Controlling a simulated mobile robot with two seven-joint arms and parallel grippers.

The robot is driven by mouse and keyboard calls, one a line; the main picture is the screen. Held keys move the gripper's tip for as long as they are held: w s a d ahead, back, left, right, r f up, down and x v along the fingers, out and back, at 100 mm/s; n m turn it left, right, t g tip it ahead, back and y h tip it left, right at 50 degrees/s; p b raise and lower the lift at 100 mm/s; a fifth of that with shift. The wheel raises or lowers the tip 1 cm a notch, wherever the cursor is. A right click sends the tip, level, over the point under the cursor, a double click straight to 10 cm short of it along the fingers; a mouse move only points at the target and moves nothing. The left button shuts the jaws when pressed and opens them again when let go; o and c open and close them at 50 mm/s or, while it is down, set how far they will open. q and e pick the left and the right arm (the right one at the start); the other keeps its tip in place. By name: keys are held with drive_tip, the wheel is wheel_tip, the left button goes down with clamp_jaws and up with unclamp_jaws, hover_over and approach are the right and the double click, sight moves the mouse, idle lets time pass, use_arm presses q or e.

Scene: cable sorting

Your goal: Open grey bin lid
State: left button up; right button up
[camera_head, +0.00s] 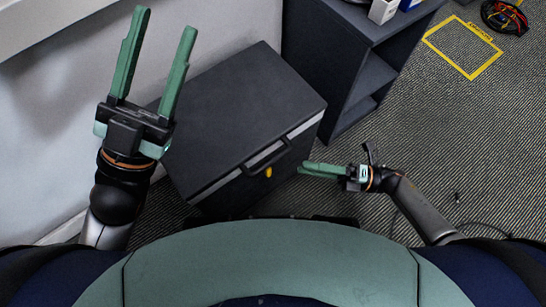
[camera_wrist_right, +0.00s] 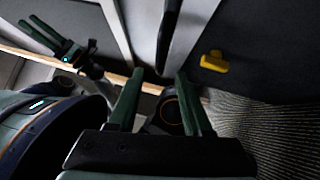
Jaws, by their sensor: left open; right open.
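The grey bin (camera_head: 215,200) stands on the floor against the wall, and its dark lid (camera_head: 245,105) lies flat and looks closed. A black bar handle (camera_head: 268,157) sticks out from the lid's front edge, above a yellow tab (camera_head: 268,172) on the front face. My left gripper (camera_head: 165,20) is open and empty, raised at the left with its fingers pointing up. My right gripper (camera_head: 303,168) is open and empty, just right of the bin's front, pointing towards it. In the right wrist view the handle (camera_wrist_right: 169,35) lies ahead of the fingertips, apparently not held, and the yellow tab (camera_wrist_right: 214,62) is beside it.
A dark shelf unit (camera_head: 345,75) stands right behind the bin, with small boxes (camera_head: 384,10) on top. A yellow floor marking (camera_head: 463,48) and a cable bundle (camera_head: 504,17) lie at the far right. The carpet right of the bin is mostly clear.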

sight(271, 160)
drive_tip(key=a, duration=0.3)
drive_tip(key=w+a+r, duration=0.1)
drive_tip(key=a, duration=0.5)
drive_tip(key=shift+w+a+r+b, duration=0.15)
drive_tip(key=shift+w+a+b, duration=0.15)
drive_tip(key=shift+b, duration=0.1)
clamp_jaws()
idle(0.9)
